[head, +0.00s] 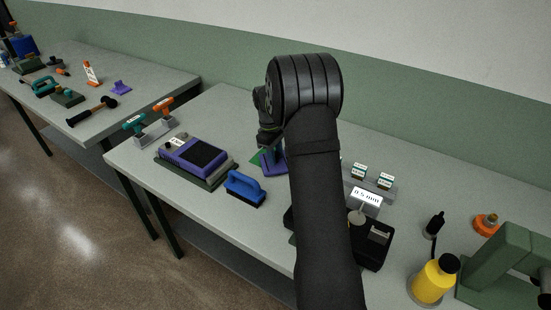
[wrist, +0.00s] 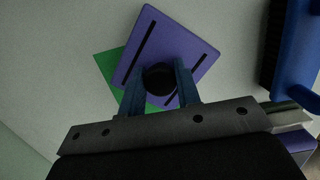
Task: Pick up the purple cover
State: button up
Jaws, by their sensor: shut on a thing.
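The purple cover (wrist: 184,45) is a flat square plate with two dark slots and a round black knob (wrist: 159,77) in its middle. In the wrist view my gripper (wrist: 160,84) has its two blue fingers on either side of the knob, shut on it. In the head view the cover (head: 272,165) shows in part below my gripper, left of my arm, which hides the rest. A green square (wrist: 108,72) lies partly under the cover, which sits askew over it. I cannot tell whether the cover touches the table.
A purple-framed device (head: 195,155) and a blue brush (head: 245,188) stand to the left on the table. A black device with a 0.5 mm label (head: 372,240) is right of my arm, and a yellow bottle (head: 434,280) is farther right.

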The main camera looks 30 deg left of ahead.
notch_tip(320, 180, up, 3)
jog(key=shift+r, duration=0.1)
jog(key=w+d+r, duration=0.2)
jog(key=d+r, duration=0.5)
jog(key=d, duration=0.4)
notch_tip(320, 180, up, 4)
jog(key=f+n, duration=0.1)
jog(key=n, duration=0.4)
send_over(269, 165)
jog(key=s+a+r+n+t, duration=0.1)
jog(key=s+a+r+n, duration=0.15)
jog(key=a, duration=0.25)
jog(key=s+a+r+n, duration=0.1)
jog(key=s+a+n, duration=0.1)
jog(key=s+a, duration=0.15)
jog(key=shift+m+y, duration=0.25)
jog(key=shift+y, duration=0.05)
jog(key=s+a+f, duration=0.1)
jog(key=a+f, duration=0.1)
jog(key=a, duration=0.1)
jog(key=s+a+f, duration=0.2)
jog(key=a, duration=0.1)
jog(key=s+a+f, duration=0.2)
jog(key=a, duration=0.2)
jog(key=shift+a+f, duration=0.1)
jog(key=shift+f, duration=0.05)
jog(key=shift+s+a+f, duration=0.2)
jog(key=shift+a+f, duration=0.1)
jog(key=shift+a, duration=0.05)
jog(key=shift+f, duration=1.85)
